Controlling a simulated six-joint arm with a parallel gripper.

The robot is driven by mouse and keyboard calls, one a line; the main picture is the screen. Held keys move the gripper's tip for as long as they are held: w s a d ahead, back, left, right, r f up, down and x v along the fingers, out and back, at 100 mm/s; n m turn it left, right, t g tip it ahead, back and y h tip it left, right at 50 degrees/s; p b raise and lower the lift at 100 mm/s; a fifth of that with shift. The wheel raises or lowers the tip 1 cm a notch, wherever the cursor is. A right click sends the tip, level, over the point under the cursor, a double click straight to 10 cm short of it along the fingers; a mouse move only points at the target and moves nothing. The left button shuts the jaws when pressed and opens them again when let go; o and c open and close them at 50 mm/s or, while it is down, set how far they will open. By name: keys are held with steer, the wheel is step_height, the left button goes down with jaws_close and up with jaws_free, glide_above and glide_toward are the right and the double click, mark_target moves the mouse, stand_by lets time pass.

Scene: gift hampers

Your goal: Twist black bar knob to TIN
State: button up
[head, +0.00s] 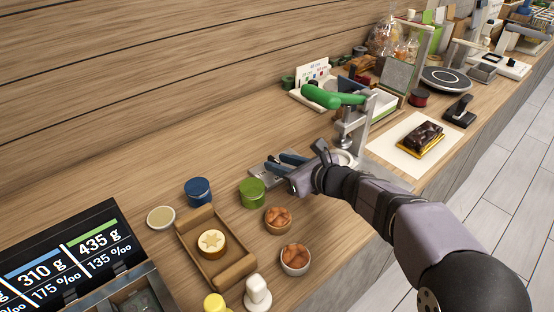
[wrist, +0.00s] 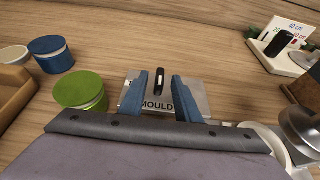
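The black bar knob (wrist: 160,80) stands on a grey metal plate (wrist: 198,92) in the wrist view. Its bar points roughly away from me and carries a pale mark. The word MOULD shows on the plate's near side. A TIN label is not visible. My gripper (wrist: 159,77) is open, with one blue finger on each side of the knob and a gap on both sides. In the head view, my gripper (head: 279,164) is low over the plate (head: 262,174), and the knob cannot be made out there.
A green tub (head: 252,192) stands close left of the plate, with a blue tub (head: 198,191) beyond it. A press with a green handle (head: 332,97) stands to the right. A wooden tray (head: 188,236) and bowls of brown pieces (head: 278,220) are at the near left.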

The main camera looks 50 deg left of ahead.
steer(key=shift+x, duration=0.85)
jaws_close()
